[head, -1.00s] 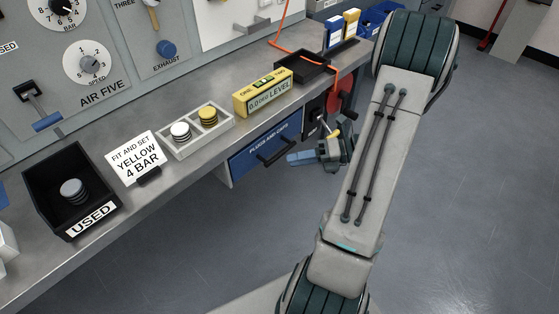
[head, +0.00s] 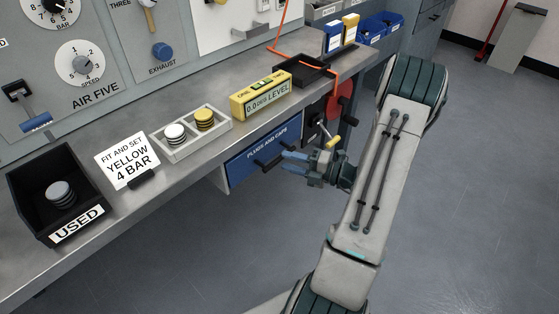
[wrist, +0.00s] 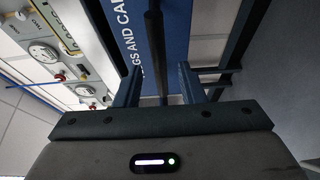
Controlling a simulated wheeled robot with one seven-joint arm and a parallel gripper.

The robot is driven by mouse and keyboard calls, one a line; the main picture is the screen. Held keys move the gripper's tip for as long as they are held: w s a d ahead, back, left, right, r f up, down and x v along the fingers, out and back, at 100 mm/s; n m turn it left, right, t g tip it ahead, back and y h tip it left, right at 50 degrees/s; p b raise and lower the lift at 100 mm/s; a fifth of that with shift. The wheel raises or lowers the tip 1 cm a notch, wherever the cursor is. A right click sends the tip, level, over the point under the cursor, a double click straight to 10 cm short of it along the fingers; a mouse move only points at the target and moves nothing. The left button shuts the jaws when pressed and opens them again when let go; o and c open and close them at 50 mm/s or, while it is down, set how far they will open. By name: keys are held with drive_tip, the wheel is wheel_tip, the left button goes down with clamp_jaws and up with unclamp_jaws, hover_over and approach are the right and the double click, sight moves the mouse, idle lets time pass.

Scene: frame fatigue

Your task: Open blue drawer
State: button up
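The blue drawer (head: 240,168), lettered "PLUGS AND CAPS", sits under the bench and looks shut in the head view. Its face also fills the upper middle of the wrist view (wrist: 177,42). It has a black bar handle (head: 267,162). My gripper (head: 287,161) is in front of the drawer, close to the handle's right part. In the wrist view my two fingers (wrist: 158,75) are apart, with the black handle bar (wrist: 154,40) lined up in the gap between them. No contact shows, and I cannot tell how deep the bar sits between the fingers.
A yellow level (head: 262,96), a tray of discs (head: 190,144), a sign (head: 127,162) and a black USED bin (head: 35,205) stand on the bench (head: 110,230). A red disc (head: 341,98) and yellow-tipped lever (head: 333,141) are right of the drawer. The floor in front is clear.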

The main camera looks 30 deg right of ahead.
sight(280, 158)
drive_tip(key=shift+x, duration=1.85)
clamp_jaws()
drive_tip(key=shift+s, duration=0.15)
